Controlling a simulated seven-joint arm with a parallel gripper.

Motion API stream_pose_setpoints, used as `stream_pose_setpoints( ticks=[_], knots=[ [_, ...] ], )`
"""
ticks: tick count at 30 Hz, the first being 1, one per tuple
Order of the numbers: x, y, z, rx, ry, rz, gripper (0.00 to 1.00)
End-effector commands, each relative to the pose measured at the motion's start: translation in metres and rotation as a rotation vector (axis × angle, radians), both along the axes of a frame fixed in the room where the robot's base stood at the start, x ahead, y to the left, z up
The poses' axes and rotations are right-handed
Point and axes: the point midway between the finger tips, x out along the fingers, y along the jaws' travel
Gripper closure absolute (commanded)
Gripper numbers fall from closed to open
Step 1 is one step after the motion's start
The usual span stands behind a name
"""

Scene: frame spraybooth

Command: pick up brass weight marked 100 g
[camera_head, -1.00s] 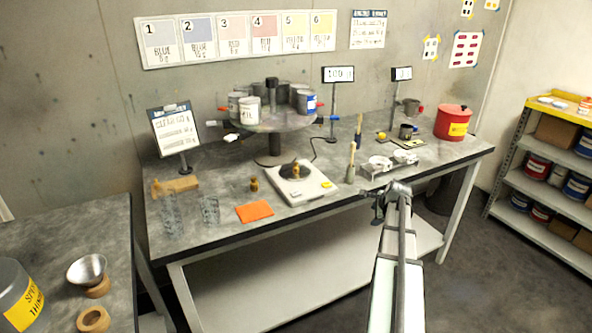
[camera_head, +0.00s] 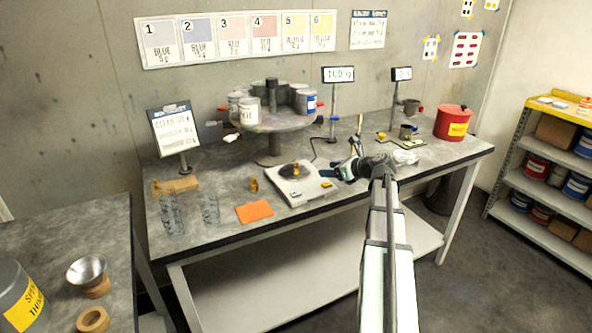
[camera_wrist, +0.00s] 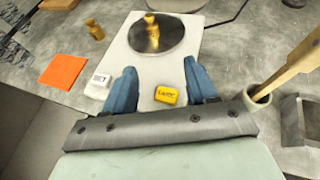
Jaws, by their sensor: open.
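One brass weight (camera_head: 295,170) stands on the dark round pan of the white scale (camera_head: 318,188); it also shows in the wrist view (camera_wrist: 152,32). A second, smaller-looking brass weight (camera_head: 254,185) stands on the table left of the scale and also shows in the wrist view (camera_wrist: 95,30). I cannot read marks on either weight. My gripper (camera_head: 335,173) is at the right side of the scale. In the wrist view its blue fingers (camera_wrist: 160,80) are apart and empty, pointing toward the pan, with the weight on the pan beyond the fingertips.
An orange cloth (camera_head: 254,212) lies left of the scale. A cup (camera_wrist: 258,98) holding a wooden-handled tool stands close to the right finger. A round stand (camera_head: 270,124) with several cans is behind the scale. A display (camera_head: 338,74) stands on a post. Clear cups are at left.

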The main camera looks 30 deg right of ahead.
Motion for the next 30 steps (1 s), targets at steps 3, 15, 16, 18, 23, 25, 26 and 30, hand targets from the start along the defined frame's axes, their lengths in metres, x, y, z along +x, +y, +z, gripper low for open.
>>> stream_pose_setpoints(
  ticks=[3,15,16,18,23,25,26,30],
  knots=[
    [0.006,0.014,0.004,0.047,-0.015,0.015,0.43],
    [0.058,0.035,-0.018,0.055,-0.017,0.018,0.43],
    [0.062,0.037,-0.019,0.055,-0.017,0.017,0.43],
    [0.069,0.040,-0.022,0.054,-0.018,0.018,0.43],
    [0.078,0.044,-0.027,0.053,-0.017,0.017,0.43],
    [0.079,0.045,-0.028,0.053,-0.017,0.016,0.43],
    [0.080,0.045,-0.028,0.053,-0.017,0.016,0.43],
    [0.086,0.046,-0.031,0.053,-0.017,0.017,0.43]
  ],
)
